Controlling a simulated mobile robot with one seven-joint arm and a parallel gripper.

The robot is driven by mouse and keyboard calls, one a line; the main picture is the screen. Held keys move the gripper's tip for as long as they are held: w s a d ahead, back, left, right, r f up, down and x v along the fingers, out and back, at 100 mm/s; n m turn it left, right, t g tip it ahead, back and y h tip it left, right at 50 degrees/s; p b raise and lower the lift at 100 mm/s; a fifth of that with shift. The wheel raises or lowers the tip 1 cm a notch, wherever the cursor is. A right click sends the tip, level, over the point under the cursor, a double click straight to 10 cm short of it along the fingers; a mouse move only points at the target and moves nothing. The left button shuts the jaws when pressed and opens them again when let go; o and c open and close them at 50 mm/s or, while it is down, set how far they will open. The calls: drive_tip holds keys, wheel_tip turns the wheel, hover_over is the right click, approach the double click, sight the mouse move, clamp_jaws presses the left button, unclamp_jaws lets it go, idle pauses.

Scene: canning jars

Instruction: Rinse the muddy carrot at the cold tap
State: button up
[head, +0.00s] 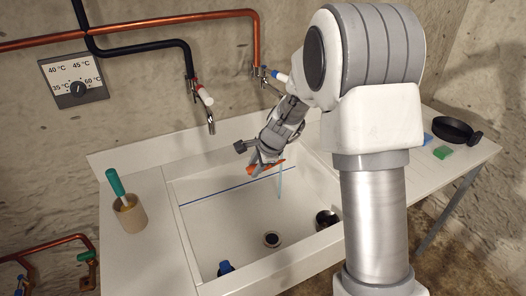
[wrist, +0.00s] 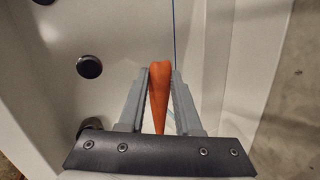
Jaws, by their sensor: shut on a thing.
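My gripper (head: 265,164) is shut on the orange carrot (head: 270,170), above the sink basin (head: 215,225). In the wrist view the carrot (wrist: 158,88) lies between both fingers, its narrow end toward the palm; no clear mud shows on its visible side. A pale blue water stream (head: 280,183) falls just right of the carrot; I cannot tell whether it touches it. The right tap's blue handle (head: 279,76) is on the copper pipe; its spout is hidden behind my arm. The left tap (head: 207,104) has a red-and-white handle and a black pipe.
A blue line crosses the basin (head: 240,186). The basin holds a drain (head: 271,240), a dark-mouthed cup (head: 326,219) and a blue object (head: 225,267). A green-handled tool stands in a holder (head: 130,214) at left. A black pan (head: 453,129) and sponges (head: 442,152) lie right.

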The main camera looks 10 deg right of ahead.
drive_tip(key=s+a+r+p, duration=0.1)
drive_tip(key=s+r+p, duration=0.1)
drive_tip(key=s+r, duration=0.2)
drive_tip(key=shift+s+a, duration=0.15)
drive_tip(key=shift+s, duration=0.25)
idle(0.4)
idle(0.5)
